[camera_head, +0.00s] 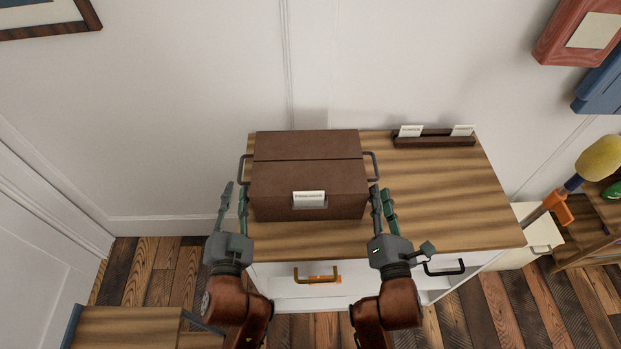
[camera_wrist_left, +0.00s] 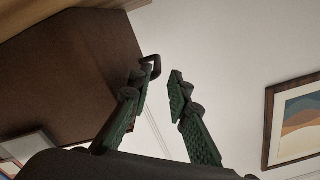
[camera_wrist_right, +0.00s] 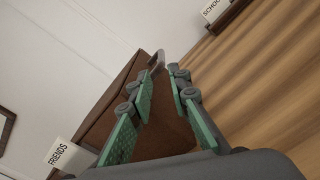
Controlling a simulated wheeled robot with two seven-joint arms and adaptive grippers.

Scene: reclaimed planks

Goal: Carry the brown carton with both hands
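The brown carton (camera_head: 308,180) stands on the wooden top of a cabinet, with a white label on its front and a dark loop handle on each side. My left gripper (camera_head: 235,190) is open at the carton's left side; in the left wrist view the left handle (camera_wrist_left: 153,64) shows just beyond its fingertips (camera_wrist_left: 160,80). My right gripper (camera_head: 381,190) is open at the right side, its gap narrower; in the right wrist view the right handle (camera_wrist_right: 157,58) is at its fingertips (camera_wrist_right: 164,68). Neither gripper visibly holds a handle.
A dark rack (camera_head: 434,141) with two white cards stands at the back of the cabinet top (camera_head: 450,200). The top right of the carton is clear. Drawer handles (camera_head: 445,268) stick out in front. A lower wooden surface (camera_head: 130,325) is at bottom left; the wall is close behind.

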